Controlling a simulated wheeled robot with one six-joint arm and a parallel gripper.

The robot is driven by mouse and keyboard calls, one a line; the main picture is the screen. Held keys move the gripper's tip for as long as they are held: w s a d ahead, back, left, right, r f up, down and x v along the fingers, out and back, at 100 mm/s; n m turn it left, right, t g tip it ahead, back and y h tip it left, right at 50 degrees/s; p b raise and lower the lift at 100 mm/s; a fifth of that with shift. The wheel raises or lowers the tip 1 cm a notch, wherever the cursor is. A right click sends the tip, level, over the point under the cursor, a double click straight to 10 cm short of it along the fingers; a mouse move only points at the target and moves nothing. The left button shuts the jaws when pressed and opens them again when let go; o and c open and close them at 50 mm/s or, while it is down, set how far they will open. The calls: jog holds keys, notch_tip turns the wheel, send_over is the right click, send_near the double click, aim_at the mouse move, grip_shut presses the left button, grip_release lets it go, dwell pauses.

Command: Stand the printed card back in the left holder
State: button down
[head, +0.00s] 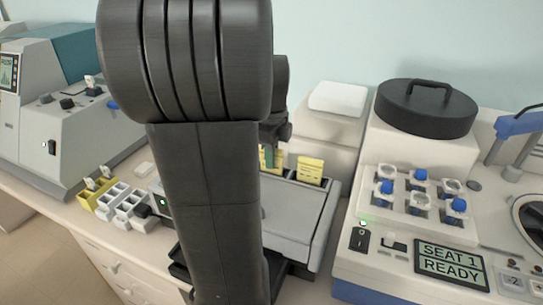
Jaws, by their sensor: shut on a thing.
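A yellow printed card (278,162) shows beside my arm, toward the back of the grey bench unit (303,205). Its left part is hidden by my arm and gripper. My gripper (269,153) points down at this card and is shut on it; the fingertips are small and partly covered. A second yellow card (310,170) with dark print stands upright to the right, apart from my gripper. The left holder is hidden or too small to make out, so I cannot tell whether the held card touches it.
A machine with blue-capped vials (421,174) and a "SEAT 1 READY" screen (451,266) stands at right. A black round lid (426,112) is behind it. White racks (113,196) and a yellow rack (95,196) sit at left, before a grey instrument (75,135).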

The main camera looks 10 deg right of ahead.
jog(key=shift+f, duration=0.15)
jog(key=c, duration=1.5)
grip_release()
jog(key=shift+c, duration=0.2)
notch_tip(320, 180, up, 12)
jog(key=shift+r, duration=0.2)
notch_tip(320, 180, down, 12)
jog(key=shift+r, duration=0.1)
jog(key=shift+w+r, duration=0.1)
jog(key=shift+r, duration=1.2)
